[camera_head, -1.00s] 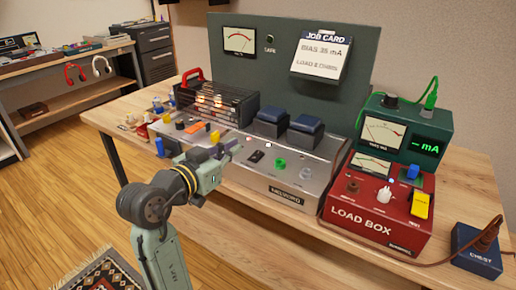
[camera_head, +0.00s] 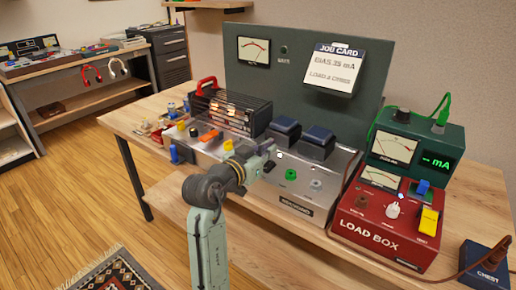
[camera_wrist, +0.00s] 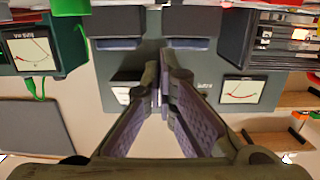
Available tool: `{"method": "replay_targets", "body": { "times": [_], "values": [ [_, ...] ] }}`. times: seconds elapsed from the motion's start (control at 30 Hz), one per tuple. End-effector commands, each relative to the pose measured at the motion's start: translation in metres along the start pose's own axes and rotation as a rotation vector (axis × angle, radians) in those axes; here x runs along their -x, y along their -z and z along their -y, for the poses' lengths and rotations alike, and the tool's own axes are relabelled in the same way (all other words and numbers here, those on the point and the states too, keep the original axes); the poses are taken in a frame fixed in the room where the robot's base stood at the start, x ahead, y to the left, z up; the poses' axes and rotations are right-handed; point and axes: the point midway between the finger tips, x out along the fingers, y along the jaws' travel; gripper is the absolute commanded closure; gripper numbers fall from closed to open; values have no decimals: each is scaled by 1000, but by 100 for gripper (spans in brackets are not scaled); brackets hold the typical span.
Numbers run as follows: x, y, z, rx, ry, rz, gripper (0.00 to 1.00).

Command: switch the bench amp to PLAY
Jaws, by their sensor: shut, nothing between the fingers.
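The bench amp (camera_head: 335,172) is a silver chassis on the wooden bench, with a black caged tube section (camera_head: 225,112) and two dark blue transformer blocks (camera_head: 318,138) behind. Its deck carries an orange knob (camera_head: 209,136), a yellow knob (camera_head: 228,144) and a green jack (camera_head: 290,174). My gripper (camera_head: 270,155) is over the amp's front deck, left of the green jack. Its fingers (camera_wrist: 163,62) are shut and empty in the wrist view. My gripper covers the deck area where a small black switch showed earlier. I cannot tell whether the fingers touch it, nor its setting.
A red load box (camera_head: 385,228) and a green meter unit (camera_head: 420,150) stand right of the amp. A blue box (camera_head: 485,262) with a cable is at the far right. A job card (camera_head: 334,68) hangs on the dark back panel (camera_head: 290,80). Small parts crowd the bench's left.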

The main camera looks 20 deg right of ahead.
Motion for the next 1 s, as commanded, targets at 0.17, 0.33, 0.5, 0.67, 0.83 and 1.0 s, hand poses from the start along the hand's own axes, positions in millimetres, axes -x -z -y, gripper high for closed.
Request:
{"method": "replay_targets", "body": {
  "times": [0.17,0.33,0.5,0.67,0.83,1.0],
  "values": [
    [-4,-24,1,6,3,4,100],
    [-5,-30,1,3,3,1,100],
    [-5,-30,2,2,3,1,100],
    [-6,-31,1,2,3,1,100],
    [-11,-32,1,0,1,31,100],
    [-11,-37,1,3,2,32,100]
  ]
}}
